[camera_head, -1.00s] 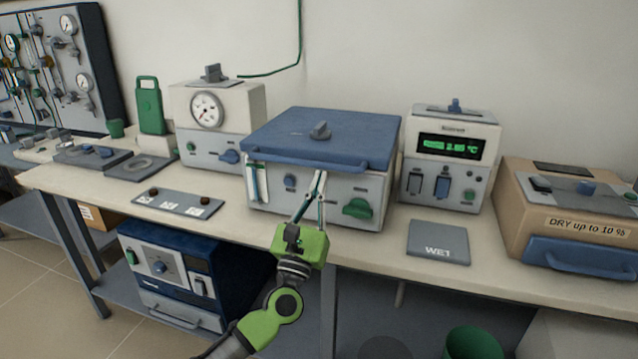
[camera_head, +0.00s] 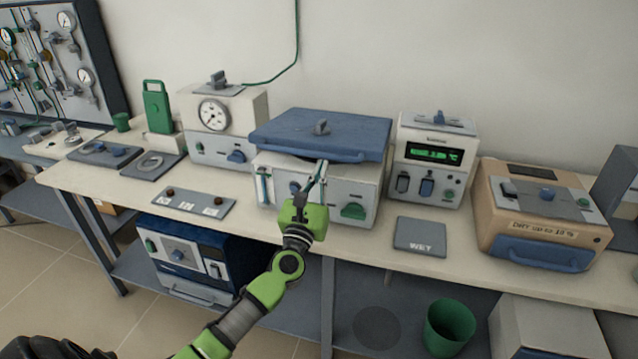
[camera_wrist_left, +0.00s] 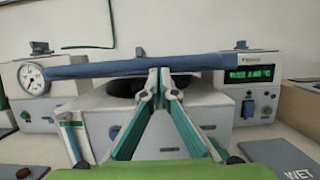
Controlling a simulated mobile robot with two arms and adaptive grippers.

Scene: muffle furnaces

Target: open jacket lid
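The jacket lid (camera_head: 345,130) is a blue slab with a grey knob on top and a bar handle (camera_head: 322,154) along its front. It sits on the white box-shaped heater (camera_head: 337,190) in the middle of the bench. Its front is raised, and a dark round opening (camera_wrist_left: 121,86) shows under it in the left wrist view. My left gripper (camera_head: 320,166) is in front of the heater with its fingertips together at the lid's front edge. The tips overlap the lid edge in the left wrist view (camera_wrist_left: 159,75); whether they clasp anything is unclear. My right gripper is out of view.
A gauge unit (camera_head: 221,140) stands left of the heater and a green-display unit (camera_head: 437,155) right. A grey WET plate (camera_head: 419,236) and a tan box (camera_head: 542,220) lie farther right. A switch panel (camera_head: 178,202) lies front left. The wall is behind.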

